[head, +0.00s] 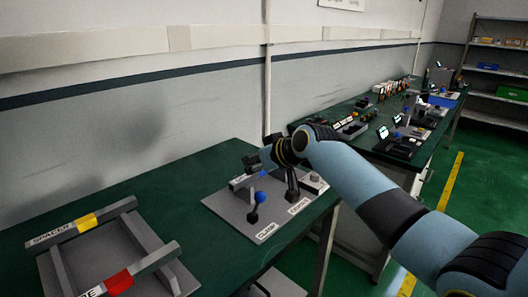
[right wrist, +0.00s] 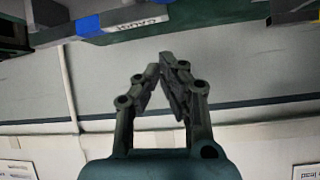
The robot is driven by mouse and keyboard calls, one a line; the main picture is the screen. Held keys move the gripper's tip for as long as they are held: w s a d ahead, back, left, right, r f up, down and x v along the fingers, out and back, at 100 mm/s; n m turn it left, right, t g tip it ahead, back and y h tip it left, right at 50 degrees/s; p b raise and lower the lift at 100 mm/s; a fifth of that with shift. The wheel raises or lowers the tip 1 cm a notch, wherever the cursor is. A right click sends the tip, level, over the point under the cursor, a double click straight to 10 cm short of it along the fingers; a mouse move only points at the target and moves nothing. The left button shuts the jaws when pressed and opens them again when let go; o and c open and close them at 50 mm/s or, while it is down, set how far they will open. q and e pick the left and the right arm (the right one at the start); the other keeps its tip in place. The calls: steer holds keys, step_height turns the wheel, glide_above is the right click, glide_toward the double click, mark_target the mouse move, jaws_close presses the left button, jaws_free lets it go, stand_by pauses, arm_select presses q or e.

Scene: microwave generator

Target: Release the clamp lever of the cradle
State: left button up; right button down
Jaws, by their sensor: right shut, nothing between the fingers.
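The grey cradle plate (head: 238,211) lies on the green bench. A lever with a blue ball knob (head: 259,197) stands on it behind the label that reads CLAMP (head: 266,231). Another blue knob (head: 261,171) shows further back, partly hidden by my right gripper. A dark upright post (head: 292,184) stands to the right, its top hidden behind my arm. My right gripper (head: 249,161) is above the back of the plate, apart from the front blue knob. In the right wrist view its fingers (right wrist: 166,66) are together and empty. My left gripper is not in view.
A grey rack (head: 60,272) with yellow and red marks stands at the front left of the bench. A second bench (head: 345,147) with several devices is behind my right arm. The wall runs close behind. Green bench top (head: 165,205) is free between rack and plate.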

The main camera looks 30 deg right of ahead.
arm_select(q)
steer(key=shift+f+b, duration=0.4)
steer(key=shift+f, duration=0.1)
arm_select(e)
steer(key=v, duration=0.9)
steer(key=shift+s, duration=0.3)
